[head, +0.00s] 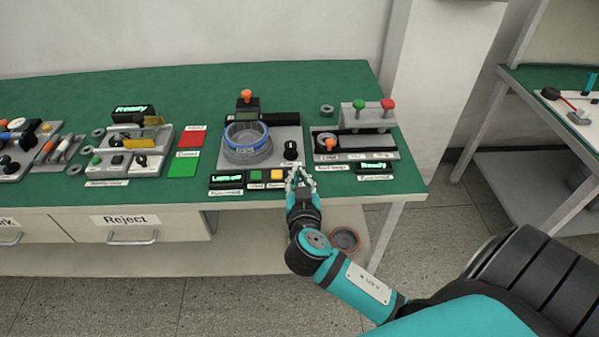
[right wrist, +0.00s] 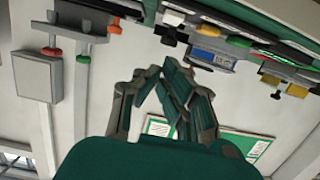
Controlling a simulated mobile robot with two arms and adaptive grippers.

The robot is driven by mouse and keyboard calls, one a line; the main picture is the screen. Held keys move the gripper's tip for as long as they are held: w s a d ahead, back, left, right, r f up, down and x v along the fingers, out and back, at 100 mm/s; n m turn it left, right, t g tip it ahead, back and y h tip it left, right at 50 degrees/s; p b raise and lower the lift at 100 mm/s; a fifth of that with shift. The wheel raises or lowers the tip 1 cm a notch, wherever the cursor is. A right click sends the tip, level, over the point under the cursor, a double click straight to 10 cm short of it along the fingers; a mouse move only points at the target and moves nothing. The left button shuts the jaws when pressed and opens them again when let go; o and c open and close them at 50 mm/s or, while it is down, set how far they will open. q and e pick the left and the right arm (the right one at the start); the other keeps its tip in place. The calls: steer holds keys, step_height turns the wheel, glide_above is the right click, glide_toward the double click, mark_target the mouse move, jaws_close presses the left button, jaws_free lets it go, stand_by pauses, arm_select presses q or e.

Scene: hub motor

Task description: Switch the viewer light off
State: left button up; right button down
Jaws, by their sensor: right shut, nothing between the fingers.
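The viewer (head: 247,140) is a grey unit on the green bench, with a blue-rimmed round part and a black knob (head: 291,150) to its right. At its front edge are a lit green display (head: 226,180) whose text begins "Lamp", a green button (head: 255,176) and a yellow button (head: 276,175). The rest of the display text is too small to read surely. My right gripper (head: 300,176) is shut and empty, just right of the yellow button near the bench's front edge. Its closed fingers also show in the right wrist view (right wrist: 176,78). My left gripper is out of view.
A station with green and red knobs (head: 373,108) stands right of the viewer. Red and green pads (head: 187,150) and another station (head: 128,145) are to the left. The bench (head: 330,75) is clear at the back. A reddish round bin (head: 344,239) is below.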

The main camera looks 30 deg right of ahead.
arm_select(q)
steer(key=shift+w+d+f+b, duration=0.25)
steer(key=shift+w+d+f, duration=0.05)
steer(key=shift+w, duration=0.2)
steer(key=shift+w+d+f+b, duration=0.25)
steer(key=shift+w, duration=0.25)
arm_select(e)
steer(key=v, duration=0.5)
steer(key=shift+s+a+f, duration=0.1)
steer(key=shift+s, duration=0.05)
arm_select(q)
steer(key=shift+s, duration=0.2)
